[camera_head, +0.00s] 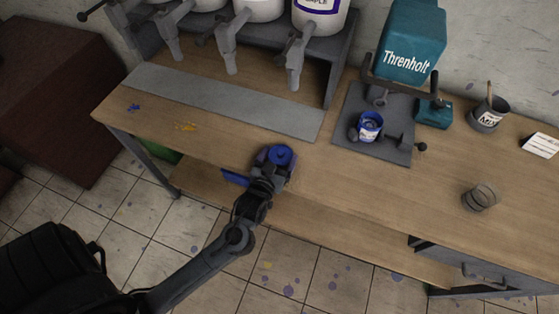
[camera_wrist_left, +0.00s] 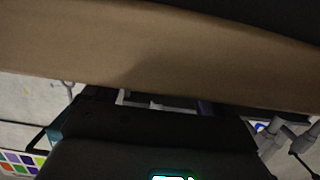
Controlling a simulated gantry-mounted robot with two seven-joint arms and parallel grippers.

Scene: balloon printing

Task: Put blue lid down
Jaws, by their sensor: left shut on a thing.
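In the head view my left gripper (camera_head: 272,164) is over the front edge of the wooden table. It is shut on the blue lid (camera_head: 281,155), a round blue piece at its tip. Whether the lid touches the table top cannot be told. A blue strip (camera_head: 235,178) shows just left of the gripper; what it belongs to is unclear. A can with blue on it (camera_head: 369,126) stands on the dark plate under the teal machine, right of my gripper. In the left wrist view the lid cannot be made out clearly. My right gripper is not in view.
Dispensers with spouts (camera_head: 232,50) stand behind a grey strip (camera_head: 220,100) at the back left. The teal Threnholt machine (camera_head: 410,40) is at the back. The table (camera_head: 330,185) between is bare.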

